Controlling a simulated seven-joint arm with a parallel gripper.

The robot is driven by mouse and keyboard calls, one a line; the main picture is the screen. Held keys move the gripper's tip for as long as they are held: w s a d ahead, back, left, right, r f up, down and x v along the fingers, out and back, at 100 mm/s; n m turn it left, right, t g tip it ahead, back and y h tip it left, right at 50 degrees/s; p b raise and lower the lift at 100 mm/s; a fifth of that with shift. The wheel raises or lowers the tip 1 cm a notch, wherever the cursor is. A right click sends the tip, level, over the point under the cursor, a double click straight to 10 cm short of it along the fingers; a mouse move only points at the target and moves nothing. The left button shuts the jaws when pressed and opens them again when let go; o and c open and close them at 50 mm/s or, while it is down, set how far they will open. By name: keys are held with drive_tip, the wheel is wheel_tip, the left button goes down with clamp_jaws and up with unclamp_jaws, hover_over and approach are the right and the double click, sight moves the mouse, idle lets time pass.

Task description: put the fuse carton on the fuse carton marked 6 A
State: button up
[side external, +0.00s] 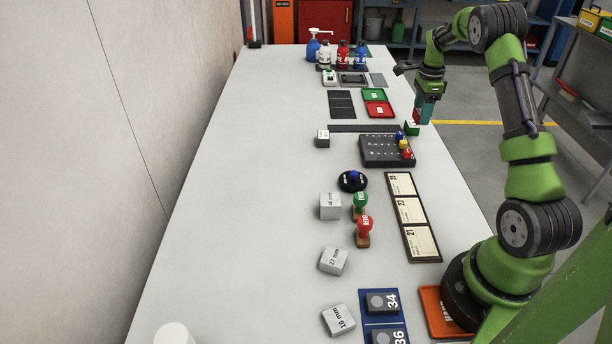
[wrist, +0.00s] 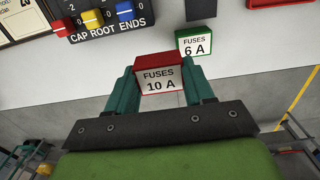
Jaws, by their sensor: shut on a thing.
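My gripper (wrist: 162,84) is shut on a red-topped fuse carton (wrist: 158,72) whose white face reads "FUSES 10 A". The fuse carton marked 6 A (wrist: 195,44), green with a white label, stands on the table beyond the held carton and to its right in the wrist view. In the side view, my gripper (side external: 424,111) is at the table's right edge, just above and right of the green 6 A carton (side external: 411,128). The held carton shows there only as a small red patch (side external: 417,115). The two cartons appear apart.
A dark rack (side external: 380,158) marked "CAP ROOT ENDS" with coloured pieces stands close to the 6 A carton. A dark strip (side external: 350,129) lies on its left. A red and green tray (side external: 379,110) lies behind. The table's left side (side external: 240,180) is clear.

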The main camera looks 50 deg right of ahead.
sight(413, 124)
drive_tip(key=w+d, duration=0.3)
drive_tip(key=shift+w+d+f, duration=0.25)
drive_tip(key=shift+f, duration=1.7)
drive_tip(key=shift+f, duration=0.1)
drive_tip(key=o, duration=1)
drive_tip(key=shift+f, duration=0.1)
drive_tip(key=shift+o, duration=0.2)
